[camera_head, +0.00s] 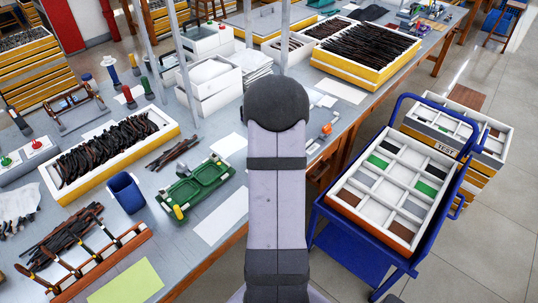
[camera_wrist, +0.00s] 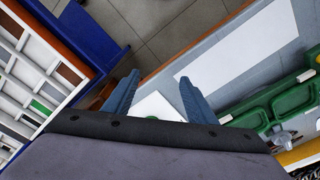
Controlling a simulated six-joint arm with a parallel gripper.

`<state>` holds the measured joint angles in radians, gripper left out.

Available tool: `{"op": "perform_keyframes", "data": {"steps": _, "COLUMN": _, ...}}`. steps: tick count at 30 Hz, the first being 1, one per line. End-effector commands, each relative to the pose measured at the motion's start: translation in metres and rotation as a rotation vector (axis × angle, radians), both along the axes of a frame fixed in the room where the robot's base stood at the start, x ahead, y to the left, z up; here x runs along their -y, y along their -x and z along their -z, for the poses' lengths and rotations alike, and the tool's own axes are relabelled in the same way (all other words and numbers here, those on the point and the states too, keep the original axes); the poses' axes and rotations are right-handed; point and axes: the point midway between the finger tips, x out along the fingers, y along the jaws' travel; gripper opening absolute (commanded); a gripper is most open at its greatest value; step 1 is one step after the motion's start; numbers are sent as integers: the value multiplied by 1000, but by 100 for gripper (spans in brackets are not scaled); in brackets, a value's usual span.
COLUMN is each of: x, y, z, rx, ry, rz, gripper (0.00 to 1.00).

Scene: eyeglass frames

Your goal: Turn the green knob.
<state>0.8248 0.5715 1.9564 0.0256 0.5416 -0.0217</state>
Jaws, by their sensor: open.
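In the wrist view, my gripper (camera_wrist: 158,95) has its two blue fingers spread apart with nothing held between them. A white, flat-topped piece (camera_wrist: 155,104) shows between and below the fingers, near the table edge. A small green part (camera_wrist: 152,117), possibly the green knob, shows on it, mostly hidden by the gripper body. In the head view my arm covers the gripper and most of that spot. A grey box (camera_head: 30,167) at the far left of the table also carries small red and green knobs, well away from my arm.
A green fixture (camera_head: 190,184) lies left of my arm; it also shows in the wrist view (camera_wrist: 262,108). A blue cart with a partitioned white tray (camera_head: 345,197) stands off the table's right edge. A blue bin (camera_head: 127,192) and trays of frames stand further left.

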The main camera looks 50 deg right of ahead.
Motion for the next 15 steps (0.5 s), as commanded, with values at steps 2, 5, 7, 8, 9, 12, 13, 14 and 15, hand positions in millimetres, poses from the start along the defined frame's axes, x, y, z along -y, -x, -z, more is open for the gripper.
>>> {"op": "perform_keyframes", "data": {"steps": 2, "x": 32, "y": -31, "z": -17, "rx": 79, "ry": 85, "rz": -5, "gripper": 51}}
{"op": "perform_keyframes", "data": {"steps": 5, "x": 61, "y": -59, "z": -37, "rx": 158, "ry": 171, "rz": -14, "gripper": 51}}
{"op": "perform_keyframes", "data": {"steps": 7, "x": 72, "y": -69, "z": -44, "rx": 193, "ry": 211, "rz": -19, "gripper": 51}}
{"op": "perform_keyframes", "data": {"steps": 8, "x": 73, "y": -70, "z": -44, "rx": 199, "ry": 219, "rz": -22, "gripper": 51}}
{"op": "perform_keyframes", "data": {"steps": 9, "x": 76, "y": -72, "z": -46, "rx": 208, "ry": 231, "rz": -25, "gripper": 51}}
{"op": "perform_keyframes", "data": {"steps": 12, "x": 78, "y": -74, "z": -47, "rx": 215, "ry": 243, "rz": -33, "gripper": 51}}
{"op": "perform_keyframes", "data": {"steps": 13, "x": 78, "y": -74, "z": -47, "rx": 215, "ry": 243, "rz": -36, "gripper": 51}}
{"op": "perform_keyframes", "data": {"steps": 14, "x": 78, "y": -74, "z": -47, "rx": 215, "ry": 242, "rz": -36, "gripper": 51}}
{"op": "perform_keyframes", "data": {"steps": 15, "x": 78, "y": -74, "z": -46, "rx": 214, "ry": 241, "rz": -36, "gripper": 51}}
